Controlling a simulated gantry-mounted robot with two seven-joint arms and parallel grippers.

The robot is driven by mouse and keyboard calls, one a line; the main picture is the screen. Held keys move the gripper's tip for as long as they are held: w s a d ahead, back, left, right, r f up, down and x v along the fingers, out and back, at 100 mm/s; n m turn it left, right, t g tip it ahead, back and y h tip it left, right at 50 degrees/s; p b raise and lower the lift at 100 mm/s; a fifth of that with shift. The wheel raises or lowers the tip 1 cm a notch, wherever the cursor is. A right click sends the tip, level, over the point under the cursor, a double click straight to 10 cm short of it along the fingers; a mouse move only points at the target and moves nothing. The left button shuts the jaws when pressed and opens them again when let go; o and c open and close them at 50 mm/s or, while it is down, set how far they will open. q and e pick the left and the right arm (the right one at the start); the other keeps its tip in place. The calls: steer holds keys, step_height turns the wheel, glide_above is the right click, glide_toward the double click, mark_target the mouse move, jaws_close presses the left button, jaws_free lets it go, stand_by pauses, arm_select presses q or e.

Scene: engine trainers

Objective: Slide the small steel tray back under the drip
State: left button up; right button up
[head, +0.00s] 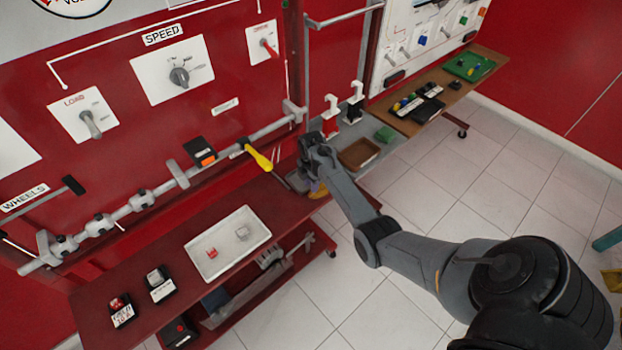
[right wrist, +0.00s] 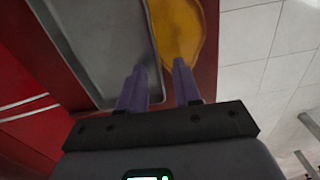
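The small steel tray (right wrist: 100,45) shows in the right wrist view as a grey, shallow tray with a raised rim, left of centre. A flat yellow-orange patch (right wrist: 177,35) with a rounded edge lies beside its right rim. My right gripper (right wrist: 160,84) is open, with its two purple fingers apart. The left finger overlaps the tray in the picture, the right one the yellow patch; I cannot tell whether either touches. In the head view my right gripper (head: 318,190) is at the right end of the red bench and hides most of the tray. My left gripper is out of view. No drip is discernible.
A yellow-handled tool (head: 258,157) is just left of the right gripper. A white tray (head: 199,262) with small parts stands on the red bench. Tiled floor is open at right.

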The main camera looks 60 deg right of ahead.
steer(key=shift+f, duration=0.35)
jaws_close()
steer(key=shift+w, duration=0.1)
